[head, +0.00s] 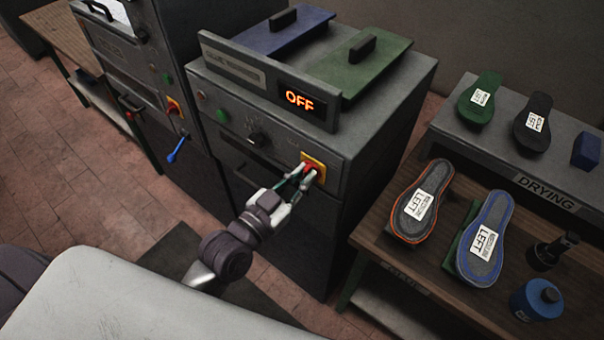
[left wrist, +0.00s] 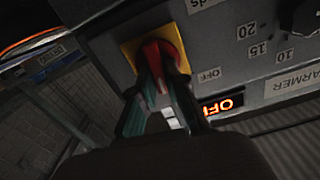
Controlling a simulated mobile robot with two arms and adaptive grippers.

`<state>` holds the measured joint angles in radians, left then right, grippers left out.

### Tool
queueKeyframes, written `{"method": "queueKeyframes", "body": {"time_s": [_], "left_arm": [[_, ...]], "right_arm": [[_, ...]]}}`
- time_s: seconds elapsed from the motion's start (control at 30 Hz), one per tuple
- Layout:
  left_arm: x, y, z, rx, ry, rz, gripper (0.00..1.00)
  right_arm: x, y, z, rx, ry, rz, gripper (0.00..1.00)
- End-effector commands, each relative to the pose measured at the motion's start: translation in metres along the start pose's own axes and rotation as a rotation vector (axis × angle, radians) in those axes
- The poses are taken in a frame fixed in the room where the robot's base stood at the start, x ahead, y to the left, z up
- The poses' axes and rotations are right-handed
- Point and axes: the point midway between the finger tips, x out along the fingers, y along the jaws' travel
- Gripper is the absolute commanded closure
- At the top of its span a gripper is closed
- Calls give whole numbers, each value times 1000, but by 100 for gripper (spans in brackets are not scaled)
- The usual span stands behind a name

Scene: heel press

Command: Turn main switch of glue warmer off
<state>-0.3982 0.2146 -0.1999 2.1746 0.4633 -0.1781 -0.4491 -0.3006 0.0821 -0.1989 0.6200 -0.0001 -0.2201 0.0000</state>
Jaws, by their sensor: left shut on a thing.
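The glue warmer (head: 250,130) is a grey cabinet with a lit display (head: 299,100) that reads OFF in orange. Its main switch (head: 317,164) is a red knob on a yellow plate at the right of the front panel. The switch also shows in the left wrist view (left wrist: 156,54), with an OFF label beside the plate. My left gripper (head: 307,175) is shut on the red knob, with a finger on each side of it. The fingers hide part of the knob. My right gripper is not in view.
Blue (head: 284,30) and green (head: 362,62) lids with handles lie on top of the warmer. A grey machine with a blue lever (head: 177,150) stands to the left. A wooden bench (head: 400,262) at the right carries several soles, a blue bottle (head: 537,300) and a drying shelf.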

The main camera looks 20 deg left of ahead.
Motion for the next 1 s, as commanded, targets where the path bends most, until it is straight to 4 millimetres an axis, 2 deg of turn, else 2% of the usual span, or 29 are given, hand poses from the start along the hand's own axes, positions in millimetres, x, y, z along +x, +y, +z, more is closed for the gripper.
{"method": "queueKeyframes", "body": {"time_s": [0.5, 1.0], "left_arm": [[0, -5, -2, -456, 0, 0, 100], [0, -7, 1, -817, 3, 0, 100]], "right_arm": [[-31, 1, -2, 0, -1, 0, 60], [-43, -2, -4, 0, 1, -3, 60]]}}
